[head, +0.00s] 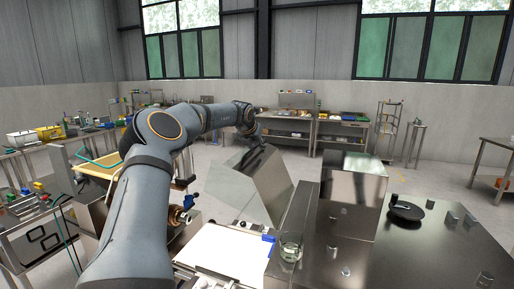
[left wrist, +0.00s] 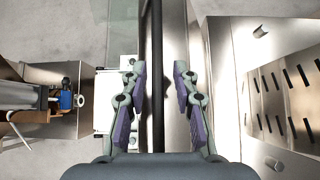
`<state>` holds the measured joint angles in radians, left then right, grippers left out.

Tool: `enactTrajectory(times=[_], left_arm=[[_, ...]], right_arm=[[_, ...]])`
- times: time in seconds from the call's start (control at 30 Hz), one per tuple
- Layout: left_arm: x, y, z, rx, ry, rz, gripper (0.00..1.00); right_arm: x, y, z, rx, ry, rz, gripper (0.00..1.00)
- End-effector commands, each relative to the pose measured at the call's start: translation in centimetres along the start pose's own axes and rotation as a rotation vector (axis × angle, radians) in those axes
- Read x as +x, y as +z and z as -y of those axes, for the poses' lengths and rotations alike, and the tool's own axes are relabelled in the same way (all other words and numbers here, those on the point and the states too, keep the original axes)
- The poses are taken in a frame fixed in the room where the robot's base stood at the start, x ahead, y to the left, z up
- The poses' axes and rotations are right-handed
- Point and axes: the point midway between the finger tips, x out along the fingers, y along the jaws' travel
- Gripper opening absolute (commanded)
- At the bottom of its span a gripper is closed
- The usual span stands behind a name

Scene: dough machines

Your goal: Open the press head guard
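A large slanted grey metal housing (head: 252,187) stands at the centre of the head view; I take it to be the press head guard, though I cannot tell for sure. My left gripper (head: 256,140) is at its upper edge, small and partly hidden by my wrist. In the left wrist view my left gripper (left wrist: 160,70) has its two fingers apart. A dark bar (left wrist: 156,60) runs lengthwise between them, with a gap visible on both sides. A clear greenish panel (left wrist: 122,35) lies left of the bar. My right gripper is not in view.
A shiny steel box (head: 353,200) and a black round dish (head: 406,210) are on the steel top at right. A slotted metal panel (left wrist: 288,100) is right of my fingers.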

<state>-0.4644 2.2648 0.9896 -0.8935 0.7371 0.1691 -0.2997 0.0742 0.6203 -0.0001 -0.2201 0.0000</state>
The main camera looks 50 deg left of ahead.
Motion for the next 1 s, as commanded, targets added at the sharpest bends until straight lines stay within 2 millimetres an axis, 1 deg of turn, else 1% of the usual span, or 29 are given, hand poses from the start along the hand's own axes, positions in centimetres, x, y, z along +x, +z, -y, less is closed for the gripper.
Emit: enactTrajectory(times=[0.27,0.33,0.47,0.6,0.73,0.83,1.0], left_arm=[[-0.1,0.1,-0.1,0.000,0.001,0.002,0.34],[-0.4,0.1,0.0,0.000,0.000,0.003,0.34],[-2.1,0.2,0.0,-0.001,-0.004,0.004,0.34],[-4.7,0.2,0.1,-0.001,-0.005,0.005,0.34],[-6.5,0.1,0.1,0.000,-0.003,0.004,0.34],[-7.3,0.1,0.1,0.000,-0.001,0.002,0.34],[-7.5,0.0,0.1,0.001,0.001,0.001,0.34]], right_arm=[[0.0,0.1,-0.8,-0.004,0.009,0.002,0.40],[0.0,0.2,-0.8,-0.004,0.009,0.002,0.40],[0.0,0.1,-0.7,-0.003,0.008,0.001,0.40],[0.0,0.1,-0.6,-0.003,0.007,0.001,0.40],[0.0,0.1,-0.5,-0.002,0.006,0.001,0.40],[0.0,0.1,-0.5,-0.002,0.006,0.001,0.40],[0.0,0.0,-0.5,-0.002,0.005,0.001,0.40]])
